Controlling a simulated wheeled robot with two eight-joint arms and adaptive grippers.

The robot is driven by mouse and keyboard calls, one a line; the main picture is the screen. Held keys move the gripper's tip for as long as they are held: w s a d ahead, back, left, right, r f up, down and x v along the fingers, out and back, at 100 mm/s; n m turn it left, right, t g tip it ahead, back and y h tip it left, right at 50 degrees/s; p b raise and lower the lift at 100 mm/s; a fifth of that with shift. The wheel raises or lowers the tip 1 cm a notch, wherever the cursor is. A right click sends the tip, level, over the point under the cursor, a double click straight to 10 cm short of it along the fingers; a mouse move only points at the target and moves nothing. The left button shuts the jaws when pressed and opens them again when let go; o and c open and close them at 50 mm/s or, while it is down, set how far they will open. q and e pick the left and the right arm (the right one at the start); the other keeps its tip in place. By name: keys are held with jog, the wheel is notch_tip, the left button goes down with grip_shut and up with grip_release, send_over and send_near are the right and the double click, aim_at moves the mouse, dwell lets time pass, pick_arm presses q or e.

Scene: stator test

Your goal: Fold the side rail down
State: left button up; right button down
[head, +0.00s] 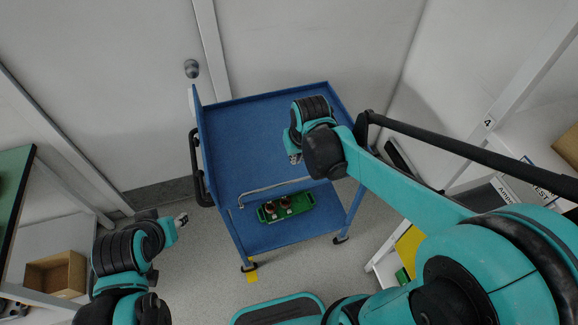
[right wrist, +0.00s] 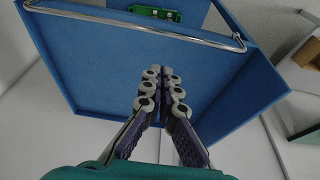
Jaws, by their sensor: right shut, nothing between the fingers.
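A blue cart (head: 250,140) stands in the middle of the head view; its upper tray also fills much of the right wrist view (right wrist: 100,75). The side rail (head: 272,188) is a thin silver bar along the tray's near edge, and it crosses the top of the right wrist view (right wrist: 140,24). I cannot tell its exact tilt. My right gripper (head: 295,158) is over the tray, apart from the rail; its fingers (right wrist: 161,75) are together and empty. My left gripper (head: 182,219) is left of the cart, clear of it; its finger gap is too small to read.
A green board with parts (head: 286,208) lies on the cart's lower shelf. A black handle (head: 197,168) is on the cart's left side. A cardboard box (head: 55,274) sits on a bench at left. Shelving with a yellow item (head: 409,248) stands at right.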

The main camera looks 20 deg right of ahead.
pick_arm(q)
notch_tip(320, 180, up, 4)
jog(key=p, duration=0.2)
jog(key=shift+f+p, duration=0.15)
jog(key=shift+p, duration=0.2)
pick_arm(e)
jog(key=w+a+f+g, duration=0.1)
jog(key=w+f+g, duration=0.1)
jog(key=w+f, duration=0.2)
jog(key=shift+w, duration=1.05)
jog(key=shift+a+f, duration=0.1)
jog(key=shift+f, duration=0.05)
jog(key=f+b, duration=0.1)
jog(key=f, duration=0.2)
jog(key=w+f, duration=0.1)
jog(key=f, duration=0.3)
jog(key=f+b, duration=0.1)
jog(key=f, duration=0.2)
jog(key=shift+w+f+b, duration=0.15)
jog(key=shift+w+b, duration=0.1)
jog(key=shift+b, duration=0.05)
jog(key=s, duration=0.1)
jog(key=s+r, duration=0.1)
jog(key=s, duration=0.1)
jog(key=shift+s+r, duration=0.15)
jog(key=shift+s, duration=0.4)
pick_arm(q)
notch_tip(320, 180, down, 3)
jog(key=shift+r, duration=0.15)
jog(key=shift+s, duration=0.1)
